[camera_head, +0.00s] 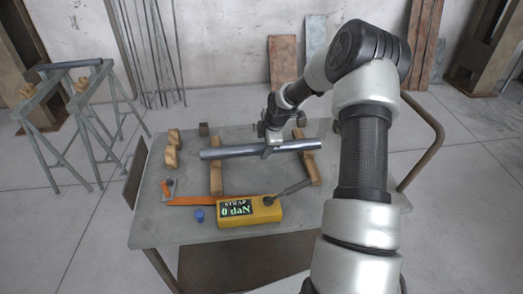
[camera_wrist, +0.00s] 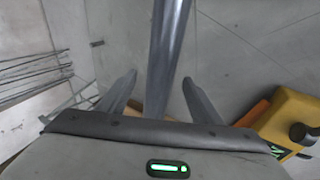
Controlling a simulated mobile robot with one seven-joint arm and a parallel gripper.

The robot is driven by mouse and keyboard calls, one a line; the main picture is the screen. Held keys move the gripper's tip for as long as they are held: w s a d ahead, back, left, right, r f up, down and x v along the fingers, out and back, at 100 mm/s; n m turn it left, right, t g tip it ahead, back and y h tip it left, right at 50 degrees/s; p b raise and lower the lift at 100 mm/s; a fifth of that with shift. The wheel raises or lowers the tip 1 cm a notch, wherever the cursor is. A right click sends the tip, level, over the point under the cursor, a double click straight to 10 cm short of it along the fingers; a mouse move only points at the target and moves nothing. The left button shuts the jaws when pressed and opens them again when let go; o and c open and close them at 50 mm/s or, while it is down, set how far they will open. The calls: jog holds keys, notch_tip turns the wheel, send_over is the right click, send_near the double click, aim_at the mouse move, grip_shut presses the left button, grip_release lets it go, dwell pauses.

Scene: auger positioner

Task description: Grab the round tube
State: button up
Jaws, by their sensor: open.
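The round tube (camera_head: 230,152) is a grey metal pipe lying level across two wooden supports on the table. My gripper (camera_head: 270,150) is above the middle of the tube, with its fingers pointing down at it. In the wrist view the tube (camera_wrist: 167,45) runs lengthwise between the two spread fingers of my gripper (camera_wrist: 160,88). The fingers are open, one on each side, with visible gaps to the tube. The lower part of the tube is hidden behind the gripper body in the wrist view.
The wooden supports (camera_head: 215,179) hold the tube above the grey table (camera_head: 160,228). A yellow box (camera_head: 250,211) with a "0 daN" display, a blue knob (camera_head: 199,215) and an orange strap (camera_head: 190,201) lie in front. Wooden blocks (camera_head: 171,157) stand at left. Sawhorses (camera_head: 45,110) stand farther left.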

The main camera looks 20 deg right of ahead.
jog(key=shift+x, duration=0.95)
jog(key=shift+c, duration=0.3)
grip_shut()
jog(key=shift+w+r, duration=0.1)
jog(key=shift+r, duration=0.05)
